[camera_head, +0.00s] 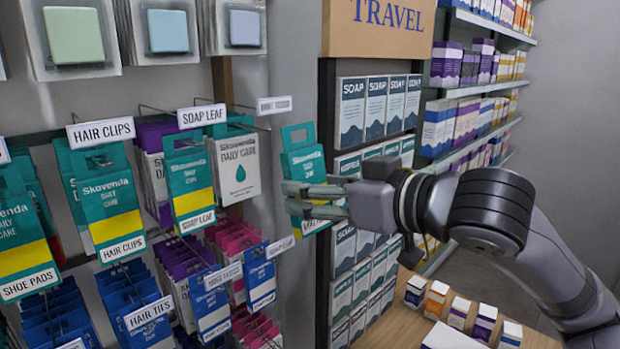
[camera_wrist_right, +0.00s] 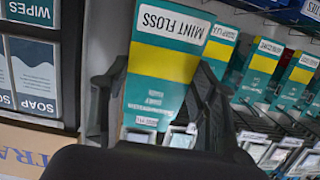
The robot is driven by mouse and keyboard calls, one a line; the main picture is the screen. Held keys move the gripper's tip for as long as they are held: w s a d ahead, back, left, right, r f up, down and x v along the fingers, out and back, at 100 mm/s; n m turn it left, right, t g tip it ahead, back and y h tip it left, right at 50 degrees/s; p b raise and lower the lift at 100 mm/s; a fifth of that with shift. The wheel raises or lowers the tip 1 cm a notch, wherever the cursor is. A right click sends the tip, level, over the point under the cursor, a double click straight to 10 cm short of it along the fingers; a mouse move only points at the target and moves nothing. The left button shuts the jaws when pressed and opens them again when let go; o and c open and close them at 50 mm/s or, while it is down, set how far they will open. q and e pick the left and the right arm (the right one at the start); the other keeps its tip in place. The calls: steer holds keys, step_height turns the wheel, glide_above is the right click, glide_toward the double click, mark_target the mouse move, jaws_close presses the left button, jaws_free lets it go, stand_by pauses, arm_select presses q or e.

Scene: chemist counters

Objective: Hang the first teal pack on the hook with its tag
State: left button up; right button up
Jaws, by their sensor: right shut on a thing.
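My right gripper (camera_head: 312,200) is shut on a teal pack (camera_head: 303,165) with a yellow band and a hang hole in its top. The pack is upright, held by its lower part. In the right wrist view the pack (camera_wrist_right: 155,90) shows a white MINT FLOSS label between the dark fingers. A hook with a small white tag (camera_head: 274,105) sticks out from the panel, left of and slightly above the pack's top. The tag's text is too blurred to read surely in the head view. The pack looks apart from the hook. My left gripper is out of view.
Teal packs hang at the SOAP LEAF tag (camera_head: 201,115) and HAIR CLIPS tag (camera_head: 100,132). A white Daily Care pack (camera_head: 236,166) hangs near the held pack. Blue packs (camera_head: 260,275) hang below. A soap shelf (camera_head: 366,105) stands behind my gripper; small boxes (camera_head: 459,312) stand on the wooden counter.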

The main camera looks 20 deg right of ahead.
steer(key=shift+w, duration=0.15)
steer(key=shift+w+a, duration=0.15)
steer(key=shift+w, duration=0.25)
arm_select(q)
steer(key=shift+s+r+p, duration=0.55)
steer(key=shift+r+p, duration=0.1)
arm_select(e)
steer(key=r+x, duration=0.1)
steer(key=x, duration=1)
steer(key=shift+w+r, duration=0.15)
steer(key=shift+w, duration=0.2)
steer(key=shift+a, duration=0.1)
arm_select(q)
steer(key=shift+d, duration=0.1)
arm_select(e)
steer(key=o, duration=1.2)
